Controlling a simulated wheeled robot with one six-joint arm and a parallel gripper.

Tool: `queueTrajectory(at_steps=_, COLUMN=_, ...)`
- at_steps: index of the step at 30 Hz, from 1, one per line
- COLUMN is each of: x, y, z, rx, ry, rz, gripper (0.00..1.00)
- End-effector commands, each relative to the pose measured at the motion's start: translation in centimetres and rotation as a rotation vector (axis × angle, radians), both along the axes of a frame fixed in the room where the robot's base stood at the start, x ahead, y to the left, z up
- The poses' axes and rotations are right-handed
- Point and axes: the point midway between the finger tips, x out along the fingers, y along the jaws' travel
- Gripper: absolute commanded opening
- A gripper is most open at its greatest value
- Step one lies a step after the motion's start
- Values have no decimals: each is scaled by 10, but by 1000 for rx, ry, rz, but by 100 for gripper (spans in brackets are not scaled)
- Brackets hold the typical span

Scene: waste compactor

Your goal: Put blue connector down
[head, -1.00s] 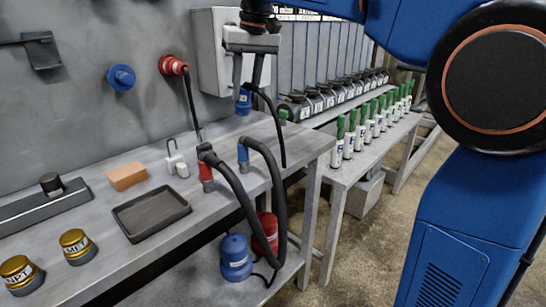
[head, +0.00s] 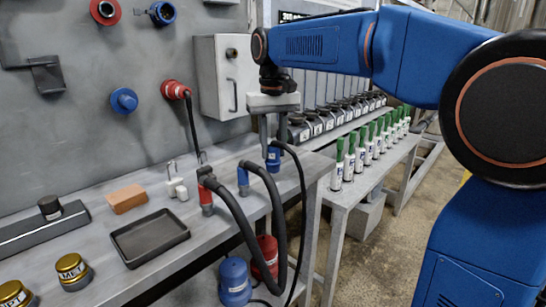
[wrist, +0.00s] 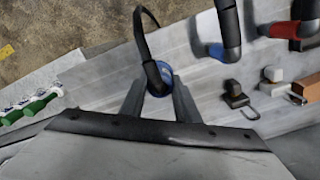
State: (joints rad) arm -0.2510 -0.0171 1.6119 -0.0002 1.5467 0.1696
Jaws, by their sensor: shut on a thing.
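My gripper (head: 273,150) points down over the right end of the grey workbench (head: 300,185). It is shut on the blue connector (head: 273,158), which hangs upright between the fingers. A black cable leads from the connector's top. In the wrist view the blue connector (wrist: 158,82) sits between the two fingertips, partly hidden by its black cable end. The bench top lies right beneath it; I cannot tell whether its bottom touches.
A second blue connector (head: 242,180) and a red connector (head: 206,197) with thick black hoses stand to the left. A padlock (head: 176,187), an orange brick (head: 127,201) and a black tray (head: 150,238) lie further left. Green-capped tubes (head: 360,155) line the bench at right.

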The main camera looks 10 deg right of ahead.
Motion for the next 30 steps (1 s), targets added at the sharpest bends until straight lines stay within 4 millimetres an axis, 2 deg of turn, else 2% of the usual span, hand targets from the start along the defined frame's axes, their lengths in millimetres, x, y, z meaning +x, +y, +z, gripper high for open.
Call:
queueTrajectory(at_steps=6, x=0, y=0, z=-27, rx=0, ry=1, rz=0, gripper=5)
queueTrajectory(at_steps=17, x=0, y=0, z=-31, rx=0, ry=0, rz=0, gripper=5)
queueTrajectory(at_steps=18, x=0, y=0, z=-31, rx=0, ry=0, rz=0, gripper=38)
queueTrajectory(at_steps=19, x=0, y=0, z=-31, rx=0, ry=0, rz=0, gripper=45)
queueTrajectory(at_steps=30, x=0, y=0, z=-28, rx=0, ry=-1, rz=0, gripper=47)
